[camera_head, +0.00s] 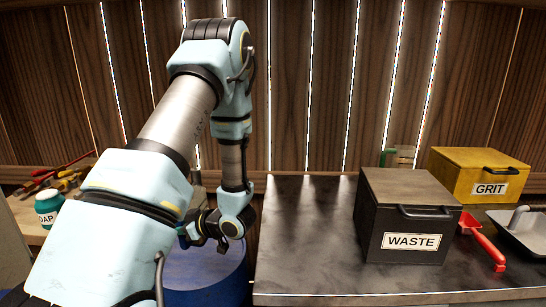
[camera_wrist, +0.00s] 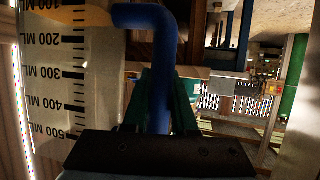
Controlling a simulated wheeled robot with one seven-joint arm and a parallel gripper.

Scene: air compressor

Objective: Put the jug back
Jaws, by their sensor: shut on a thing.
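The jug (camera_wrist: 95,70) is a pale, see-through measuring jug with black ML marks and a blue handle (camera_wrist: 163,45). It fills the left of the wrist view, its printed marks appearing upside down there. My gripper (camera_wrist: 163,88) is shut on the blue handle, with one dark green finger on each side. In the head view my wrist hangs over a blue drum (camera_head: 205,268), left of the grey worktop. My arm hides most of the jug there, and I cannot tell its exact tilt.
On the grey worktop (camera_head: 305,250) stand a black WASTE box (camera_head: 385,235), a yellow GRIT box (camera_head: 465,170), a red tool (camera_head: 485,245) and a grey tray (camera_head: 525,235). A SOAP jar (camera_head: 48,207) and several tools (camera_head: 60,178) are at left. The worktop's left part is clear.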

